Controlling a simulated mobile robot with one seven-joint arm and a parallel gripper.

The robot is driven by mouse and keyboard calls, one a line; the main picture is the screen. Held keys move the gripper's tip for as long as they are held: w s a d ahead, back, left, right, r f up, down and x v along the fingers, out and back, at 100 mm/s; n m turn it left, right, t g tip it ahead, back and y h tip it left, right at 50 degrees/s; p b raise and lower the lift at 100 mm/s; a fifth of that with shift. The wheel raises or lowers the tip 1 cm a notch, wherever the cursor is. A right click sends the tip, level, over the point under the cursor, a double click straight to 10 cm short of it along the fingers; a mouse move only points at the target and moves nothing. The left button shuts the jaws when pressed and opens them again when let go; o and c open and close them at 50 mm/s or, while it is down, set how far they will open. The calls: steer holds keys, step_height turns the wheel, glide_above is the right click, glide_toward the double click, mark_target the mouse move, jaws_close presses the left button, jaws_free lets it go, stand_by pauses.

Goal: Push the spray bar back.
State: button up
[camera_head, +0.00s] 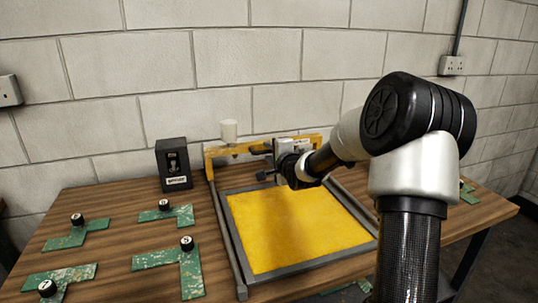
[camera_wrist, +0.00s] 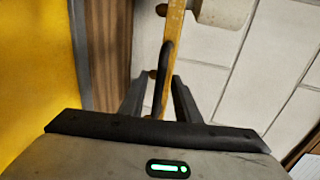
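The yellow spray bar (camera_head: 236,151) spans the far end of the grey-framed tray (camera_head: 231,243), with a white cup (camera_head: 229,131) on top near its left. In the wrist view the bar (camera_wrist: 174,22) runs up the picture, with part of the cup (camera_wrist: 222,10) at the top. A black looped handle (camera_wrist: 160,72) shows on the bar. My gripper (camera_wrist: 160,80) has its two fingers apart, one on each side of the handle in the picture; contact cannot be told. In the head view my gripper (camera_head: 270,160) is at the bar's right half, partly hiding it.
A yellow sheet (camera_head: 290,225) fills the tray. Several green L-shaped plates with black knobs (camera_head: 187,243) lie on the wooden table (camera_head: 130,222) to the left. A black switch box (camera_head: 173,165) stands behind, left of the bar. A block wall (camera_head: 130,80) is close behind.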

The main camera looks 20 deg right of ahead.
steer(key=shift+w+f, duration=0.1)
steer(key=shift+w, duration=0.4)
jaws_close()
